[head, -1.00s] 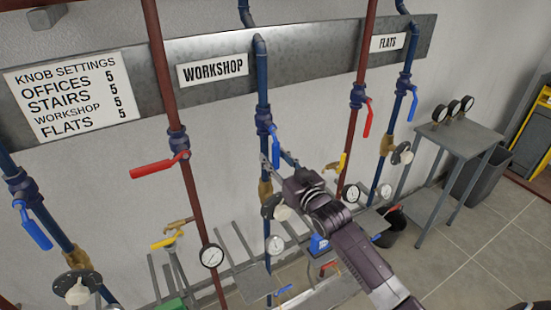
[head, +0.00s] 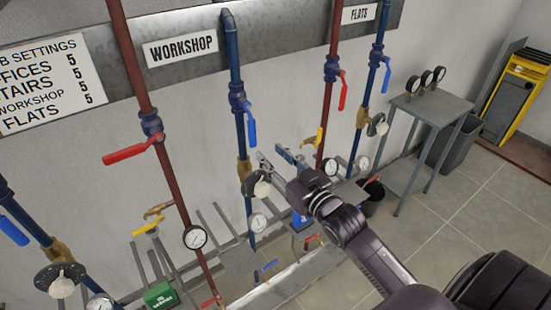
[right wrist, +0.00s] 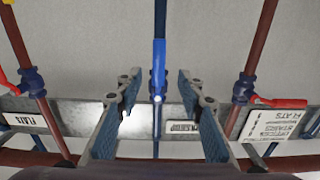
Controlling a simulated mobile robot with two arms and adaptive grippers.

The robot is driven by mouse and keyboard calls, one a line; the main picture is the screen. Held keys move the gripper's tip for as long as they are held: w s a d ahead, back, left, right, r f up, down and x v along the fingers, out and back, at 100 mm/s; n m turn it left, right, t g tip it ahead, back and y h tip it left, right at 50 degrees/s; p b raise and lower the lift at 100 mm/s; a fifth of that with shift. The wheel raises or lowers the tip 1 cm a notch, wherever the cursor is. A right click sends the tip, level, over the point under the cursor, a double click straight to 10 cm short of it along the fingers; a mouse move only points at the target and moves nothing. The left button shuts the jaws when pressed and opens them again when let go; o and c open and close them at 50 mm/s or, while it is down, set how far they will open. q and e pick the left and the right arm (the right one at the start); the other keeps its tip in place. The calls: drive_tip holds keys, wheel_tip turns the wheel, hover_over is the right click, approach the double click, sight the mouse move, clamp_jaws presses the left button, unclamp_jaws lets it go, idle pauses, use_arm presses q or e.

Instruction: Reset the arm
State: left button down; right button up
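My right gripper (head: 275,156) is open and empty in the head view, just right of the workshop's blue pipe (head: 234,60) and lower than its valve. In the right wrist view its two fingers (right wrist: 152,95) stand apart. The blue valve handle (right wrist: 158,68) appears between them there, but farther off and not gripped. In the head view this blue handle (head: 250,130) hangs down along its pipe. A white knob (head: 262,188) on a dark dial sits below the gripper's left finger, apart from it as far as I can tell. My left gripper is not in view.
Red pipes with red handles (head: 133,153) stand either side. Gauges (head: 195,237), yellow handles and a green box (head: 160,294) are below. A grey table (head: 430,108) with gauges and a dark bin (head: 455,140) stand right. Floor (head: 450,220) is clear in front.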

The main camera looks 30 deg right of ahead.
drive_tip(key=shift+s, duration=0.6)
drive_tip(key=s+f+g+h+b, duration=0.1)
drive_tip(key=s+f+g, duration=0.2)
drive_tip(key=f, duration=1.1)
drive_tip(key=s+d+f+g+b, duration=0.15)
drive_tip(key=s+f, duration=0.25)
drive_tip(key=f, duration=0.9)
drive_tip(key=s+f+g+h, duration=0.1)
drive_tip(key=s+f+g, duration=0.2)
drive_tip(key=f, duration=1.1)
drive_tip(key=s+a+f+g+b, duration=0.1)
drive_tip(key=s+a+f+g, duration=0.15)
drive_tip(key=s+f, duration=0.65)
drive_tip(key=s+a+f+g+b, duration=0.1)
drive_tip(key=s+a+f+g, duration=0.15)
drive_tip(key=s+f, duration=0.7)
drive_tip(key=s+a+f+n+g, duration=0.1)
drive_tip(key=s+f, duration=0.3)
drive_tip(key=s, duration=0.6)
drive_tip(key=s+a+f+g+b, duration=0.1)
drive_tip(key=s+a+f+g, duration=0.1)
drive_tip(key=s+f, duration=0.3)
drive_tip(key=s+g, duration=0.1)
drive_tip(key=s, duration=0.3)
drive_tip(key=shift+s+f+n+y, duration=0.2)
drive_tip(key=shift+s+n+y, duration=0.15)
drive_tip(key=shift+n+y, duration=0.05)
